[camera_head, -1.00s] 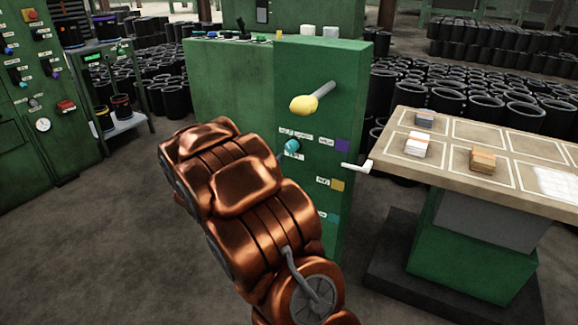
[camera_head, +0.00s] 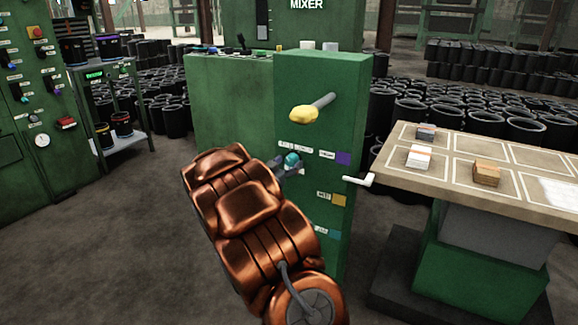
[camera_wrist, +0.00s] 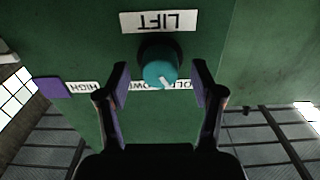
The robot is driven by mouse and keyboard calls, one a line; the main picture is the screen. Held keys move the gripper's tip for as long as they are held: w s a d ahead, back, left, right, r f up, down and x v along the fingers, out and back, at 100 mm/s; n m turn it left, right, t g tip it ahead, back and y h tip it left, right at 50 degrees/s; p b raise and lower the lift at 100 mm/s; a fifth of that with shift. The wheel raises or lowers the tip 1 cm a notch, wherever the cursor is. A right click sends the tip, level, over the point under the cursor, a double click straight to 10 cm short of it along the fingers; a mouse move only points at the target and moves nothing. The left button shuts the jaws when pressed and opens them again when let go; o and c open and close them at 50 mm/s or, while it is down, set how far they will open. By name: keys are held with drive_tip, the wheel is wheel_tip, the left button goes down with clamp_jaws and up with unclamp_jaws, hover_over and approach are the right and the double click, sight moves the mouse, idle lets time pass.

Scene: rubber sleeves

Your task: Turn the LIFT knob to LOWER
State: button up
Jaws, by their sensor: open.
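The teal LIFT knob (camera_wrist: 158,73) is on the green cabinet face, below an upside-down LIFT label (camera_wrist: 159,21) in the wrist view. Its white mark points toward the bottom and slightly right there. Labels beside the knob are partly hidden; I cannot read them fully. My gripper (camera_wrist: 159,85) is open, with a finger on each side of the knob and a visible gap to both. In the head view the knob (camera_head: 292,160) shows just at the tips of my gripper (camera_head: 285,166).
A yellow-ended lever (camera_head: 304,114) sticks out above the knob. A white crank handle (camera_head: 358,180) is to the right, near a tan-topped table (camera_head: 440,152) with small blocks. A purple square (camera_head: 343,158) is on the cabinet face. Shelves and a green panel stand at left.

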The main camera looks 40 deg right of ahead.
drive_tip(key=shift+w+d, duration=0.1)
drive_tip(key=shift+d, duration=0.2)
drive_tip(key=c, duration=1.1)
